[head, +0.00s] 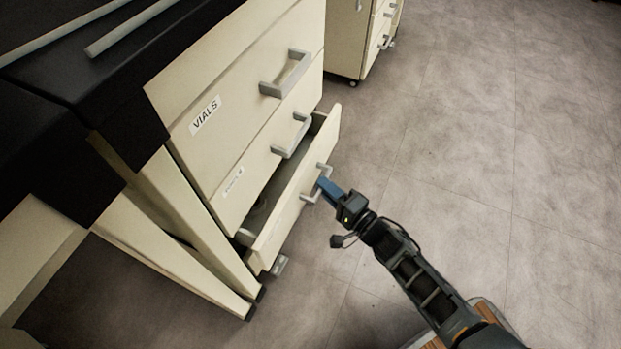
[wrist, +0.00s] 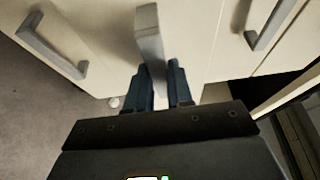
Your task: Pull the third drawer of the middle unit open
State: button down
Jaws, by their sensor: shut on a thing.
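The cream drawer unit (head: 225,95) has drawers stacked one above another. The third drawer (head: 288,220) from the top stands partly out, and a strip of its inside shows behind its front. Its grey bar handle (head: 309,194) is between the blue fingers of my gripper (head: 324,185). In the wrist view the fingers (wrist: 160,80) are on either side of a grey handle (wrist: 150,35), shut on it. The fingertips hide part of the handle.
The top drawer, labelled VIALS (head: 206,115), and the second drawer (head: 235,185) are shut. A black worktop (head: 60,75) with grey rods lies above left. Another cream unit on castors (head: 345,40) stands behind. The grey floor (head: 480,140) on the right is clear.

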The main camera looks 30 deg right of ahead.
jog(key=s+d, duration=0.7)
jog(key=s, duration=0.2)
jog(key=s+d, duration=0.7)
jog(key=s, duration=0.3)
jog(key=shift+s+d+p, duration=0.15)
jog(key=shift+s+p, duration=0.15)
jog(key=shift+p, duration=0.05)
jog(key=c, duration=1)
grip_release()
jog(key=p+v, duration=0.1)
jog(key=v, duration=0.6)
jog(key=shift+s, duration=0.35)
jog(key=shift+d, duration=0.1)
